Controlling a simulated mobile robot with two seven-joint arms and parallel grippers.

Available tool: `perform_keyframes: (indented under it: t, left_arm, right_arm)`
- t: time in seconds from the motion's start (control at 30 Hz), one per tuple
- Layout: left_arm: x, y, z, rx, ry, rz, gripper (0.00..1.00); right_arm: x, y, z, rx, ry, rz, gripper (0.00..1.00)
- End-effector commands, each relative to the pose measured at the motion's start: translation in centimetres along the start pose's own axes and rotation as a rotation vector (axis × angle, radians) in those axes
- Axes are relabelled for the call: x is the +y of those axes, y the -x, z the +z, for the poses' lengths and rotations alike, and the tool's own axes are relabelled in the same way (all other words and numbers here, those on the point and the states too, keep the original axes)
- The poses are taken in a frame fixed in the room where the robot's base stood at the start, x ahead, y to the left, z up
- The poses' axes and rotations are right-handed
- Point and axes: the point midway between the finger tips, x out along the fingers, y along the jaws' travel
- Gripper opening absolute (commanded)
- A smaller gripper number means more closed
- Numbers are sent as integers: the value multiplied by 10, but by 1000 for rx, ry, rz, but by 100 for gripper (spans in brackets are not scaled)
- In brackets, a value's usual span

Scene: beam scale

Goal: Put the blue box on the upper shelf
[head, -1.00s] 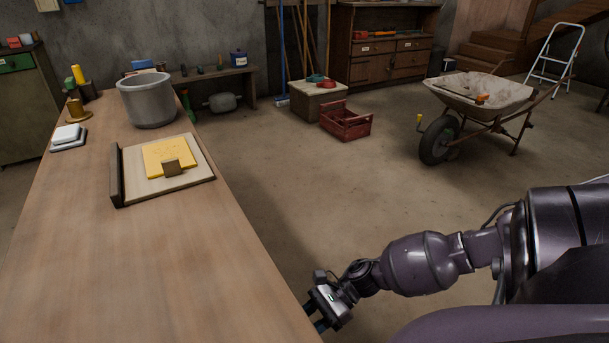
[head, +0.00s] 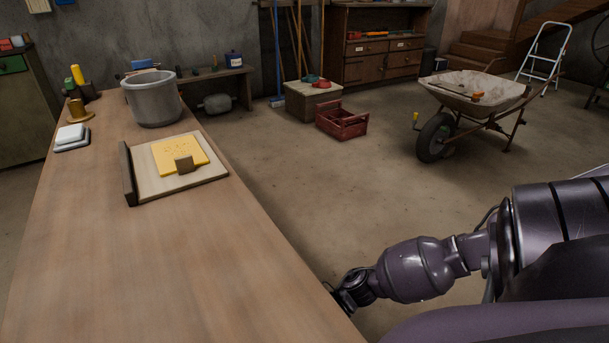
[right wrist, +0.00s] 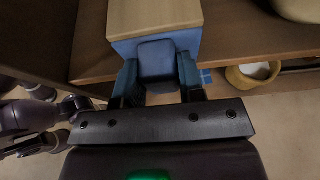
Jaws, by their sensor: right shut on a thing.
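In the right wrist view, the blue box (right wrist: 186,41) has a pale wooden-looking top and a blue front. A darker blue block (right wrist: 157,58) stands out from that front, between the fingers. My right gripper (right wrist: 158,82) is shut on this block. The box is in front of, or over, a brown wooden board (right wrist: 255,40); I cannot tell whether it touches it. Lower boards show beneath. In the head view, the right gripper is hidden behind the table's edge. Purple arm parts show at the left of the wrist view, too dim to tell a gripper's state.
A yellow bowl (right wrist: 252,75) stands on a lower level in the wrist view. The long table (head: 150,260) holds a board (head: 205,177) with a yellow sheet, a grey pot (head: 153,100) and a white stack (head: 71,135). A wheelbarrow (head: 470,95) stands on the open floor.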

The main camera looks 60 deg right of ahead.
Motion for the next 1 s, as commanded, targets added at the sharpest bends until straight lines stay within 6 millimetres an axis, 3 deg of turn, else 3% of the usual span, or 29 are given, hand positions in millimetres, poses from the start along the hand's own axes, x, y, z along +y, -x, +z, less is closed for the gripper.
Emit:
perform_keyframes:
  t: [0.13, 0.17, 0.33, 0.67, 0.77, 1.0]
  left_arm:
    - [-1, -1, -1, 2, -2, 0, 66]
    - [-1, -1, -1, 1, -2, 0, 66]
    - [-1, -1, 1, -4, -6, 2, 66]
    - [-1, -1, 1, -5, -9, 2, 66]
    - [-2, 0, -1, -8, -12, 1, 66]
    - [-4, 1, -7, -18, -17, 1, 66]
  right_arm:
    - [-1, 0, 1, -2, 1, 0, 4]
    - [-1, 0, 1, -2, 1, 0, 40]
    - [0, 0, 1, -1, 1, 0, 66]
    - [0, 3, 0, 1, 0, -1, 66]
    - [-1, 12, 1, 1, 1, -1, 66]
    - [-2, 54, 3, 0, 3, -4, 66]
